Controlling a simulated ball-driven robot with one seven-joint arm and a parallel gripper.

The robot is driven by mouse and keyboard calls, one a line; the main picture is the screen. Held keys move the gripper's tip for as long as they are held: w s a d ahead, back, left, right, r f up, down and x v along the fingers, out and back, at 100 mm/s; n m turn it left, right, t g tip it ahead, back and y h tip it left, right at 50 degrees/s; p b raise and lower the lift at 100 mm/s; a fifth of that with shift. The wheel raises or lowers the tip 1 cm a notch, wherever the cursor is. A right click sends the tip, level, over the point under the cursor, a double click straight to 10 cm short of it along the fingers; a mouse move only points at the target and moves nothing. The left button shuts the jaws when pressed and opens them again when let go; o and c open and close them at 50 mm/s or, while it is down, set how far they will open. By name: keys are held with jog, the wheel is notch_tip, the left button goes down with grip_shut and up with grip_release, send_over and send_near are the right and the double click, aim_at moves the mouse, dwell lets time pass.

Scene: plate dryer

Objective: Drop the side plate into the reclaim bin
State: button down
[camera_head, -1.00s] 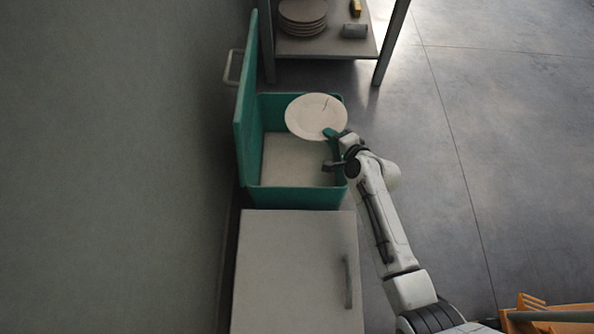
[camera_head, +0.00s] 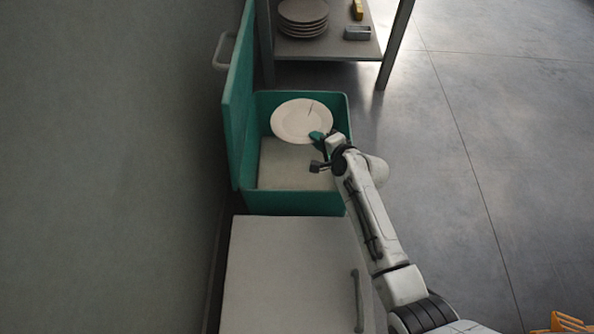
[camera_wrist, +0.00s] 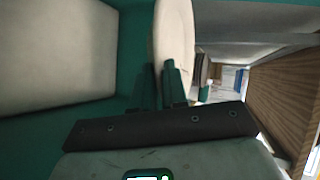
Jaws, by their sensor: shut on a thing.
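The side plate (camera_head: 301,121) is pale and round, with a thin dark line like a crack near its upper right edge. My gripper (camera_head: 316,137) is shut on the plate's near right rim and holds it over the far part of the reclaim bin (camera_head: 296,203). The bin is a green box with a pale floor, and its lid (camera_head: 237,100) stands open on the left. In the wrist view the gripper's green fingers (camera_wrist: 160,86) pinch the plate (camera_wrist: 174,45), seen nearly edge-on. The bin floor (camera_wrist: 55,50) shows to its left.
A white cabinet (camera_head: 290,270) with a handle stands directly in front of the bin. Behind the bin, a shelf (camera_head: 335,48) holds a stack of plates (camera_head: 303,15) and small items. The wall is close on the left; open floor (camera_head: 460,150) lies to the right.

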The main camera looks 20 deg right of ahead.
notch_tip(320, 180, down, 2)
jog(key=shift+f+b, duration=0.2)
jog(key=shift+b, duration=0.55)
jog(key=c, duration=1.1)
grip_release()
jog(key=shift+f, duration=0.1)
jog(key=p+v, duration=0.4)
jog(key=v, duration=0.7)
jog(key=shift+p, duration=0.4)
